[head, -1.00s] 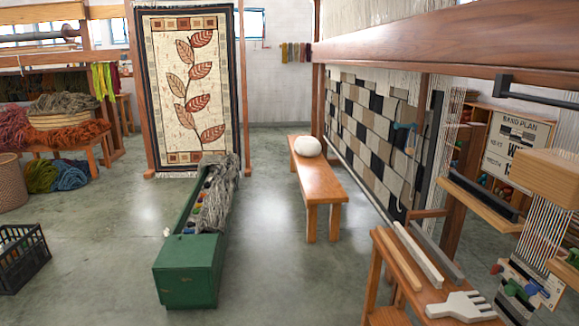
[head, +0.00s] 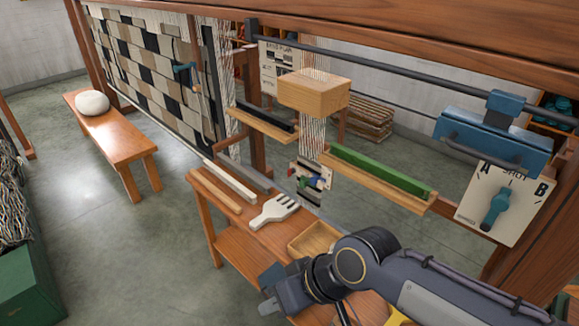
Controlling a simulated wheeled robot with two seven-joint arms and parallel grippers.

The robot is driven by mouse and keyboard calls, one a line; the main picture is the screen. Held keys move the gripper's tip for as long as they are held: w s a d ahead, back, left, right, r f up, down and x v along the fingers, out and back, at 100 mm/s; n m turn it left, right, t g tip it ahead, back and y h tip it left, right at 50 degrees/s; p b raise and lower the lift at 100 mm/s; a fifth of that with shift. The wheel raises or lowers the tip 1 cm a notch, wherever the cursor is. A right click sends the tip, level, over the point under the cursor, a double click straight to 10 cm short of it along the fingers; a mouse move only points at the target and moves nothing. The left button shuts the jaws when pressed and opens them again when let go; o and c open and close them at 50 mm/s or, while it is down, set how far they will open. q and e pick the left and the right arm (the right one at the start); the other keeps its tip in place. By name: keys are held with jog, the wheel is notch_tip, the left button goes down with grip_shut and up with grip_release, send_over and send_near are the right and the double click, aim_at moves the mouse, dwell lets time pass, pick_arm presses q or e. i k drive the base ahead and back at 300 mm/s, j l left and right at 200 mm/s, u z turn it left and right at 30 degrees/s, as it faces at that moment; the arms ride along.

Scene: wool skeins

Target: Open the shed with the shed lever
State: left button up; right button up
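The shed lever (head: 494,208) is a teal handle on a pale plate (head: 470,208) at the right of the loom. The plate reads "SHUT" at the top, with A on the left and B on the right. The lever stands near upright, slightly slanted, its upper end towards the middle mark under "SHUT". My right gripper (head: 264,292) is low at the bottom centre, near the bench's front edge, well left of the lever and below it. Its two fingertips look apart with nothing between them. My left gripper is out of view.
A wooden bench (head: 245,243) holds a white comb (head: 275,210), sticks and a shallow wooden tray (head: 314,238). A wooden block (head: 313,95) hangs on the warp threads. A blue clamp-like part (head: 493,138) sits above the lever plate. A wooden post stands right of it.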

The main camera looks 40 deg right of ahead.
aim_at(501, 201)
jog(key=z, duration=2.85)
